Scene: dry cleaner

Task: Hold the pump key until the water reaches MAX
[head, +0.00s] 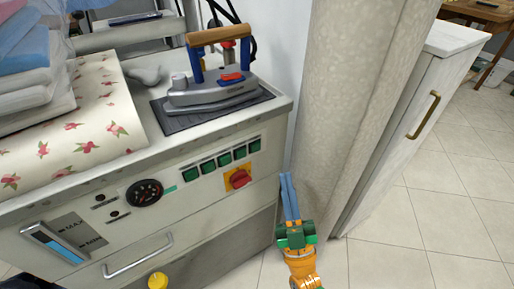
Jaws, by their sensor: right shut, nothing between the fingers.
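The ironing unit's front panel carries a row of several green keys (208,166); which one is the pump key I cannot read. A slanted water gauge (52,243) sits at the panel's lower left, pale at its upper end and blue below. The MAX label (74,225) is beside it, with another label under it. I cannot tell exactly how the blue edge stands against the MAX mark. My right gripper (288,176) is shut and empty, its blue fingers pointing up, right of the panel and apart from the keys. My left gripper is out of view.
A red knob (239,179) on a yellow plate and a round dial (145,193) share the panel. An iron (212,92) rests on a dark mat on top. A handle (139,257) juts out below. A curtain-like column (346,110) stands close right of my gripper.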

